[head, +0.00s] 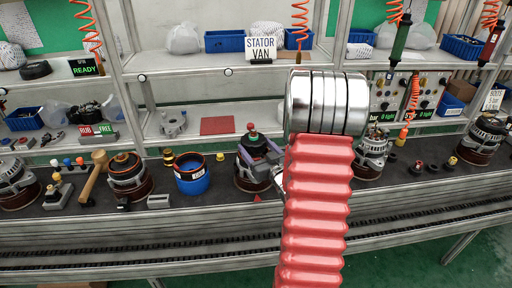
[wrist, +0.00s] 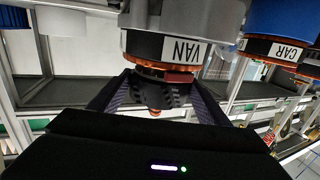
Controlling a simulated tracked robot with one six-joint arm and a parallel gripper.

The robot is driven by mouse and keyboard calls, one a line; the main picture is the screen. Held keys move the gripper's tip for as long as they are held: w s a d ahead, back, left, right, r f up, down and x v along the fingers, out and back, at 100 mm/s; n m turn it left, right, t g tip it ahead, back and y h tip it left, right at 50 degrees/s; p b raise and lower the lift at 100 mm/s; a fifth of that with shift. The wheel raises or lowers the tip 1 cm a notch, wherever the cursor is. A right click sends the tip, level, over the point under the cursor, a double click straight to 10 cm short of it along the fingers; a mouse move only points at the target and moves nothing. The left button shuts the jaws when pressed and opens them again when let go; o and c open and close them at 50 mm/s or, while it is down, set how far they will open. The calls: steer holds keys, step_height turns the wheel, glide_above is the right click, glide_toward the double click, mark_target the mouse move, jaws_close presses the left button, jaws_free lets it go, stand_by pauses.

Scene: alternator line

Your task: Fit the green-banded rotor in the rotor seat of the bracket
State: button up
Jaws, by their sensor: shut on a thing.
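My gripper (head: 268,164) is in the middle of the bench in the head view, over a dark round unit (head: 246,183). Its purple-dark fingers are shut on the rotor, whose upper end (head: 251,128) shows a red knob with green just under it. In the wrist view the fingers (wrist: 155,97) close on a dark body with an orange tip. Beyond it is a stator labelled VAN (wrist: 165,46), upside down in this view. The bracket's rotor seat is hidden, so I cannot tell whether the rotor is in it or above it.
A blue stator (head: 193,180) stands left of my gripper, with a wooden mallet (head: 97,176) farther left. Other metal units stand at the right, one close by (head: 371,155) and one farther off (head: 484,138). My red arm hides part of the bench.

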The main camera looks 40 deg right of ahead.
steer(key=shift+d+f, duration=0.1)
steer(key=shift+f, duration=0.75)
stand_by(0.8)
